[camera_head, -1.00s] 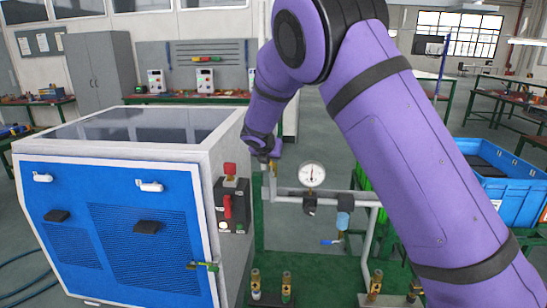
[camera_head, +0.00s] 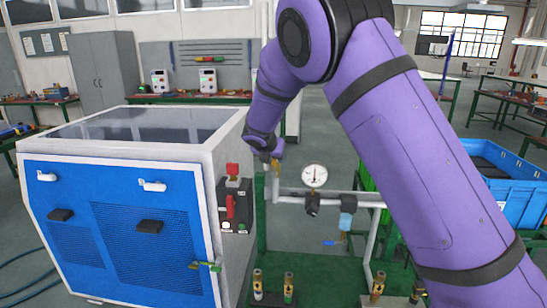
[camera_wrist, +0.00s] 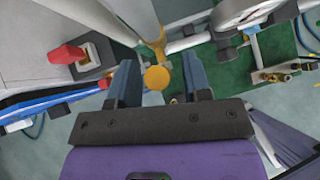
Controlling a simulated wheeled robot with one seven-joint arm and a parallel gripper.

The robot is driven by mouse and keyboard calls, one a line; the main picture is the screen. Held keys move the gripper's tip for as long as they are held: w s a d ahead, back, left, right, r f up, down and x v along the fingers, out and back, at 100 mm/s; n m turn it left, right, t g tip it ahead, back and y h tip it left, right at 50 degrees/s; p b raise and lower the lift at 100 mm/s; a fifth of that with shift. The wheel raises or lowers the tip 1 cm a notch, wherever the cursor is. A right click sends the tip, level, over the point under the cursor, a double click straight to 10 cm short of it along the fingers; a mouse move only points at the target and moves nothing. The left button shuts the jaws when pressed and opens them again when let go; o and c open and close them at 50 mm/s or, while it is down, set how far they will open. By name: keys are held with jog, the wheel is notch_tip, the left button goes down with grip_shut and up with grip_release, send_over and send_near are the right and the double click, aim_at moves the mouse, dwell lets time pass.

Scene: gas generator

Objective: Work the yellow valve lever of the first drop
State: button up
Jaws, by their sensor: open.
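In the wrist view, a yellow valve lever (camera_wrist: 156,77) shows its round end between the two blue fingers of my gripper (camera_wrist: 159,62). The fingers are open, with a gap on each side of the round end. Behind it, a yellow fitting (camera_wrist: 156,44) sits on a grey pipe. In the head view, my gripper (camera_head: 272,157) is at the top left of the pipe frame, and a small yellow part (camera_head: 276,169) shows just below it. My wrist hides most of the lever there, so its angle cannot be told.
A pressure gauge (camera_head: 314,176) stands on the pipe right of my gripper. The blue and white generator cabinet (camera_head: 140,225) with a red switch (camera_head: 231,206) is close on the left. A blue-handled valve (camera_head: 335,242) hangs below the pipe. A blue crate (camera_head: 515,195) is at the right.

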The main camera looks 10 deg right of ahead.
jog(key=v, duration=1)
jog(key=shift+s+r, duration=0.15)
jog(key=shift+s, duration=0.05)
